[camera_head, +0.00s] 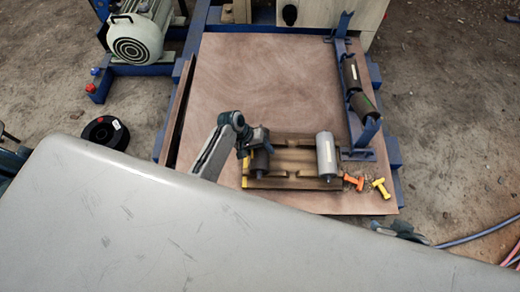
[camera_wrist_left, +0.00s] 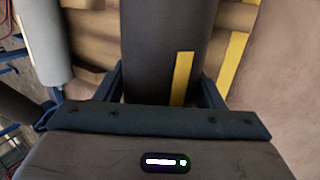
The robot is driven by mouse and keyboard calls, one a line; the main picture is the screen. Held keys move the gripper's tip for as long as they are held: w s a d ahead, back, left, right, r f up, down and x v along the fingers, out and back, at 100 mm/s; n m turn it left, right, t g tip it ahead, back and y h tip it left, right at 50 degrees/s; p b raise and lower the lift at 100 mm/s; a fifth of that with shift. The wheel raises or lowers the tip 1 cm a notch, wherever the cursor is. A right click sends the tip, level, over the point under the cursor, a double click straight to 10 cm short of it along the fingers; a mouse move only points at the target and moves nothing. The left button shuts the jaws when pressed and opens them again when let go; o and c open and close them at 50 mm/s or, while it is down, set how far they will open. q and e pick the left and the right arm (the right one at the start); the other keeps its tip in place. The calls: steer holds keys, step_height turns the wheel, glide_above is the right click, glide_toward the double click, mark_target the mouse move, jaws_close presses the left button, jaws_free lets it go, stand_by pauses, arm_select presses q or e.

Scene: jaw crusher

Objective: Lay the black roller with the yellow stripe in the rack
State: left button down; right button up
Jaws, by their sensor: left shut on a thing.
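The black roller (camera_head: 261,160) with the yellow stripe is at the left end of the wooden rack (camera_head: 292,142). In the left wrist view the roller (camera_wrist_left: 165,45) fills the middle, its yellow stripe facing the camera. My left gripper (camera_head: 256,143) is above the roller and shut on it, one finger on each side. The gripper hides part of the roller, and I cannot tell whether it rests fully on the wood. A grey roller (camera_head: 325,154) lies at the rack's right end and also shows in the left wrist view (camera_wrist_left: 42,40).
A blue frame (camera_head: 341,50) holding dark rollers (camera_head: 352,80) stands right of the rack. An orange tool (camera_head: 353,182) and a yellow tool (camera_head: 380,188) lie by the rack's right end. The brown board (camera_head: 260,75) behind the rack is clear.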

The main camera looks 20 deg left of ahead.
arm_select(q)
steer(key=shift+f+b, duration=0.35)
steer(key=shift+f, duration=0.45)
arm_select(e)
steer(key=shift+f, duration=0.35)
arm_select(q)
steer(key=shift+c, duration=1.8)
jaws_free()
steer(key=shift+o, duration=0.5)
arm_select(e)
steer(key=shift+s+d, duration=0.1)
arm_select(q)
steer(key=shift+s+f, duration=0.1)
steer(key=shift+s+a+f, duration=0.1)
steer(key=shift+s+f, duration=0.05)
steer(key=p+v, duration=0.1)
steer(key=v, duration=0.4)
steer(key=p+v, duration=0.1)
steer(key=v, duration=0.5)
steer(key=shift+w+d+r, duration=0.2)
steer(key=shift+w+r, duration=0.05)
steer(key=shift+w, duration=0.05)
arm_select(e)
steer(key=d+f+g, duration=0.1)
steer(key=s+d+f+g+h, duration=0.1)
steer(key=g, duration=0.1)
steer(key=shift+d+f, duration=0.25)
steer(key=shift+f, duration=0.1)
